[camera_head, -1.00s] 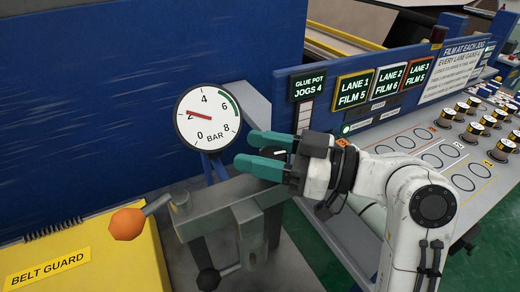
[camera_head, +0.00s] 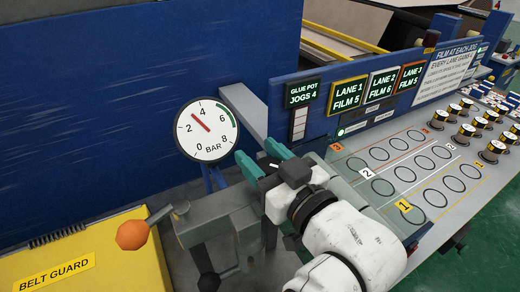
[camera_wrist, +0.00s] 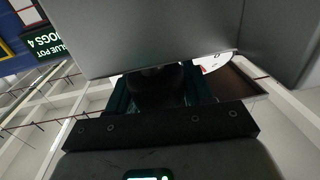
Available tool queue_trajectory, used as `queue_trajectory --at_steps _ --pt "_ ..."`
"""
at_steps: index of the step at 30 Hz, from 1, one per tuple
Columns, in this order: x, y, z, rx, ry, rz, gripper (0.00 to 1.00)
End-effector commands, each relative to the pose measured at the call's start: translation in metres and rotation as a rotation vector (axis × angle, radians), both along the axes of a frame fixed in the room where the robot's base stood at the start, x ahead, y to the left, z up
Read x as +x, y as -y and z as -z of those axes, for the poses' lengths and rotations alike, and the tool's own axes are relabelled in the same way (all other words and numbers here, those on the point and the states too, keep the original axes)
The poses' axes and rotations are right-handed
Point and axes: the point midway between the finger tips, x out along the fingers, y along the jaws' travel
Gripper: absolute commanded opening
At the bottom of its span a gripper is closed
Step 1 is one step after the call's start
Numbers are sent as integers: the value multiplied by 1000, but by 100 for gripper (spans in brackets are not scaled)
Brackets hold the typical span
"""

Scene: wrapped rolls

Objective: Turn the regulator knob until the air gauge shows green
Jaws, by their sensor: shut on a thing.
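The round white air gauge (camera_head: 206,146) faces me in the head view. Its red needle points between 2 and 4, short of the green arc on the dial's right side near 6. My gripper (camera_head: 262,162), with teal fingers, is to the right of and just below the gauge. In the wrist view my fingers (camera_wrist: 160,92) are closed on both sides of a dark rounded knob (camera_wrist: 154,80), under a grey block. In the head view the knob is mostly hidden by the gripper.
A yellow belt guard (camera_head: 100,235) and an orange-ended lever (camera_head: 132,235) are at the lower left. A grey bracket (camera_head: 215,222) stands below the gauge. Lane signs (camera_head: 348,93) and a bench with several wrapped rolls (camera_head: 466,131) are at the right.

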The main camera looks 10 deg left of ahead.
Motion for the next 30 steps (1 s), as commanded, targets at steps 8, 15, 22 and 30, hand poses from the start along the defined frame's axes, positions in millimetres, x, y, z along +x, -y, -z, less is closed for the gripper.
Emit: queue_trajectory --at_steps 8,15,22,30 --pt "1 1 0 0 -2 136 20" --pt "2 3 0 1 -3 203 20" --pt "3 4 1 0 -4 226 20" --pt "3 4 1 -1 -4 227 20"
